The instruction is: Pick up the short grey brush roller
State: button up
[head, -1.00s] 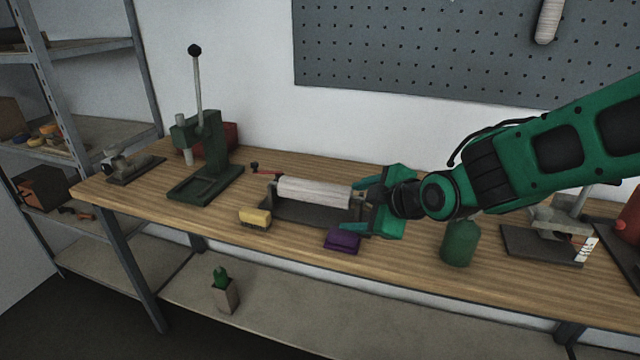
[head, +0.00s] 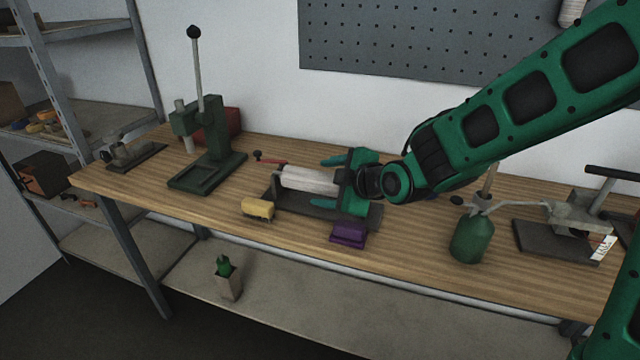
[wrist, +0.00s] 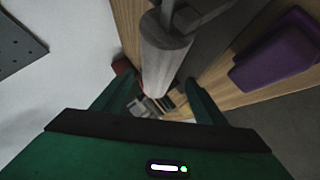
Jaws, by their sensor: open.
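A pale grey roller (head: 305,179) lies level in a dark cradle (head: 345,213) on the wooden workbench. It also shows in the wrist view (wrist: 165,52), running between my fingers. My gripper (head: 327,183) is open at the roller's right end, with one finger on the far side and one on the near side. The gripper's palm hides the right end in the head view. In the wrist view the green fingers (wrist: 162,92) stand apart on either side of the roller; I cannot tell whether they touch it.
A yellow block-like brush (head: 257,209) and a purple block (head: 348,234) lie in front of the cradle. A green press (head: 208,150) stands to the left. A green bottle (head: 472,238) and a clamp-like device (head: 565,235) are to the right. Another pale roller (head: 571,13) hangs on the pegboard.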

aim_at(317, 181)
jog(key=shift+x, duration=2.35)
jog(key=shift+w+d+r, duration=0.1)
jog(key=shift+w, duration=0.05)
jog(key=c, duration=1.3)
